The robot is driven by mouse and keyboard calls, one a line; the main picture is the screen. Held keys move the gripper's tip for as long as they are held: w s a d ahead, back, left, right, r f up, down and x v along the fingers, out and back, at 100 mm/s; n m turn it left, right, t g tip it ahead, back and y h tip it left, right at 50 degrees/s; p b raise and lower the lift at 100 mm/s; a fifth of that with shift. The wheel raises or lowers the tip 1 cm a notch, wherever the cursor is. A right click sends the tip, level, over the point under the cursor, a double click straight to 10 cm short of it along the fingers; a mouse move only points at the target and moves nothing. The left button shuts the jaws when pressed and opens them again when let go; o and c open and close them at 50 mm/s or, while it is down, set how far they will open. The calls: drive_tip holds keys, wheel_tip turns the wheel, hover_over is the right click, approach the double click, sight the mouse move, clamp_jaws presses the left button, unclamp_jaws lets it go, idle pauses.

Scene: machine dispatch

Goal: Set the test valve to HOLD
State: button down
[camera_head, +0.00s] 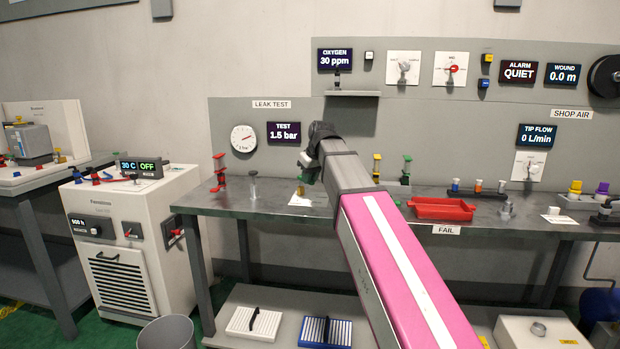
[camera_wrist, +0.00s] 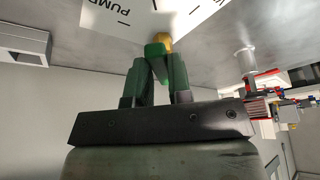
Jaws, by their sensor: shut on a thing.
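The test valve shows in the wrist view as a brass part (camera_wrist: 164,40) with a green handle (camera_wrist: 155,52), on a white plate (camera_wrist: 128,14) marked "PUMP". Other plate lettering is cut off, so I cannot read the valve's setting. My gripper (camera_wrist: 158,64) is shut on the green handle. In the head view my gripper (camera_head: 303,178) reaches down to the bench over the brass valve body (camera_head: 300,190) and its white plate (camera_head: 297,201). My arm hides part of this area. The TEST display (camera_head: 285,132) reads 1.5 bar, with a round gauge (camera_head: 243,138) to its left.
The bench (camera_head: 240,208) carries a red clamp stand (camera_head: 219,172) and a metal post (camera_head: 253,186) left of the valve. Green and yellow clamp stands (camera_head: 405,170) and a red tray (camera_head: 441,209) stand to the right. The LEAK TEST panel (camera_head: 235,112) rises behind.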

drive_tip(key=c, duration=1)
unclamp_jaws()
drive_tip(key=shift+c, duration=0.2)
drive_tip(key=v, duration=1.1)
